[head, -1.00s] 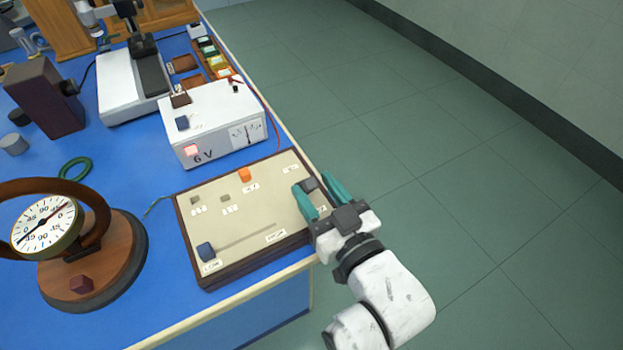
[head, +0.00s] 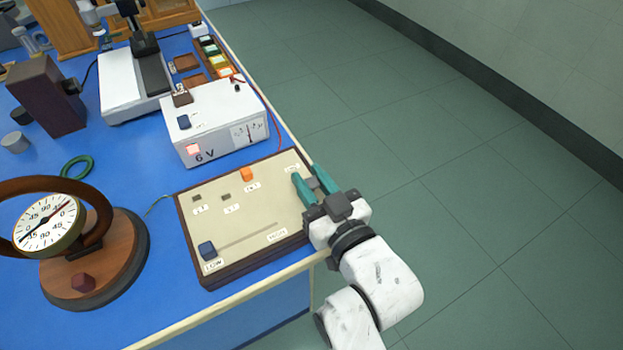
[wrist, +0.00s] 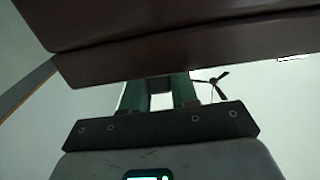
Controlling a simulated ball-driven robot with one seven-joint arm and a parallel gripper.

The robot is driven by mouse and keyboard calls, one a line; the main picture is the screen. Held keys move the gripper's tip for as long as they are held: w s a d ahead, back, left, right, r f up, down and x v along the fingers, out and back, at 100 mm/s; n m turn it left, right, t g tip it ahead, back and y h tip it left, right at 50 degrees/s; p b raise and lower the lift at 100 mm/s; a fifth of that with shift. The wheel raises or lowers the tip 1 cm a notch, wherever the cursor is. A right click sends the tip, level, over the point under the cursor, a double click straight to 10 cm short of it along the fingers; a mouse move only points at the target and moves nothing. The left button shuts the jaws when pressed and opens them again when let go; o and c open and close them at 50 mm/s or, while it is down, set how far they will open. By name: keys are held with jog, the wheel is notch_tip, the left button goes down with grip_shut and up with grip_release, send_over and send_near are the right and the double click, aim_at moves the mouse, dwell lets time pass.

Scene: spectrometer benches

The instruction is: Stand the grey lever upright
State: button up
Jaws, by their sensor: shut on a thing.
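A beige control board (head: 245,212) with a dark brown frame lies at the near right corner of the blue bench. My gripper (head: 309,175) reaches over the board's right edge, its teal fingers close together at the upper right of the board. The grey lever is between the fingers and hidden by them, so its tilt cannot be told. The fingers also show in the wrist view (wrist: 160,88), with a narrow gap between them under the board's dark edge (wrist: 190,55).
The board also carries an orange switch (head: 247,174), two small grey pieces and a blue slider knob (head: 207,249). Behind stands a white 6 V supply (head: 210,122). A round dial instrument (head: 90,255) stands at left. Open floor lies to the right.

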grip_shut()
jog(key=r+p, duration=0.1)
jog(key=p, duration=0.2)
jog(key=shift+w+g, duration=0.15)
jog(key=shift+g, duration=0.25)
jog(key=p, duration=0.2)
jog(key=g+h+p, duration=0.1)
jog(key=p, duration=0.1)
jog(key=shift+w+a+r, duration=0.1)
jog(key=shift+w+a, duration=0.2)
jog(key=shift+w, duration=0.05)
jog(key=g+p, duration=0.1)
jog(key=p, duration=0.2)
jog(key=g+h+p, duration=0.1)
jog(key=p, duration=0.2)
jog(key=shift+w+a+h, duration=0.3)
jog(key=shift+w, duration=0.1)
jog(key=shift+w+a+f+g+p, duration=0.2)
jog(key=shift+g+p, duration=0.3)
jog(key=shift+p, duration=0.35)
jog(key=o, duration=0.8)
grip_release()
jog(key=shift+f, duration=0.1)
jog(key=shift+d, duration=0.1)
